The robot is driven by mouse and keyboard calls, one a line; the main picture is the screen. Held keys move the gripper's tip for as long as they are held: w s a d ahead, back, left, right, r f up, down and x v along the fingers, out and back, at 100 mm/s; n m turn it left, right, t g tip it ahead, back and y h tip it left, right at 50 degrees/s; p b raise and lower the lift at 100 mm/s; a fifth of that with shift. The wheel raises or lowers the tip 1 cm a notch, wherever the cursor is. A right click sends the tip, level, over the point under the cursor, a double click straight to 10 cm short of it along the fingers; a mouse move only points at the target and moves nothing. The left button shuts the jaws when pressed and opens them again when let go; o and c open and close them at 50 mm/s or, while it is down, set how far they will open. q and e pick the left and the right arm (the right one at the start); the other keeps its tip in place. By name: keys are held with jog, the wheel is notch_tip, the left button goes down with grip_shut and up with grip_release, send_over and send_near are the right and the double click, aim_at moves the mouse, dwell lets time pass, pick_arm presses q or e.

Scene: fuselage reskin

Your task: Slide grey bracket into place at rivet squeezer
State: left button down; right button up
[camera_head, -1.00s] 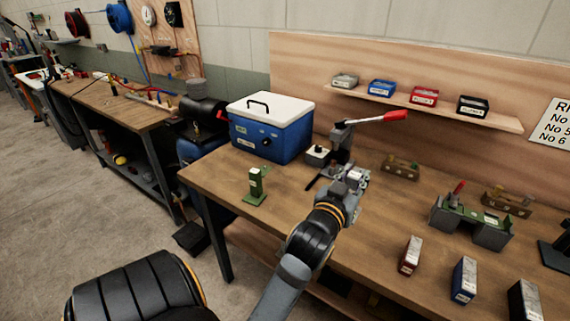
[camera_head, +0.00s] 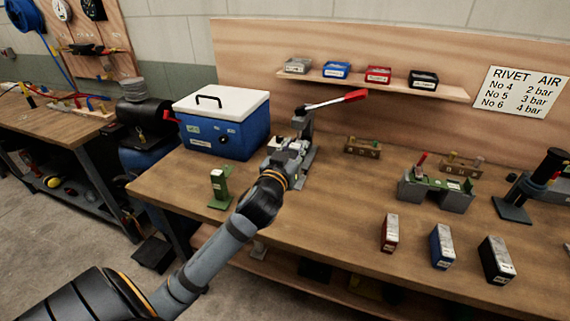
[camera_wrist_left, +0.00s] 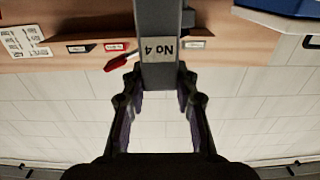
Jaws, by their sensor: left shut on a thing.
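The rivet squeezer (camera_head: 303,124) stands on the wooden bench, a grey upright tool with a long red-handled lever. My left gripper (camera_head: 284,156) is in front of it and hides part of its base. In the left wrist view my left gripper (camera_wrist_left: 160,82) is shut on a grey block-like piece labelled "No 4" (camera_wrist_left: 160,30), which appears to be the grey bracket. The label reads upside down there. Whether the piece touches the squeezer cannot be told. My right gripper is not in view.
A blue cooler (camera_head: 222,128) stands behind left, and a green stand (camera_head: 219,188) at the bench's left front. A green fixture (camera_head: 437,190) and red (camera_head: 390,234), blue (camera_head: 442,247) and black (camera_head: 497,260) boxes stand right. Bench between gripper and red box is clear.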

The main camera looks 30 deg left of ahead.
pick_arm(q)
jog(key=w+a+f, duration=0.4)
jog(key=a+f, duration=0.2)
jog(key=f, duration=0.4)
jog(key=shift+w, duration=0.3)
jog(key=shift+f, duration=0.15)
jog(key=c, duration=1)
grip_release()
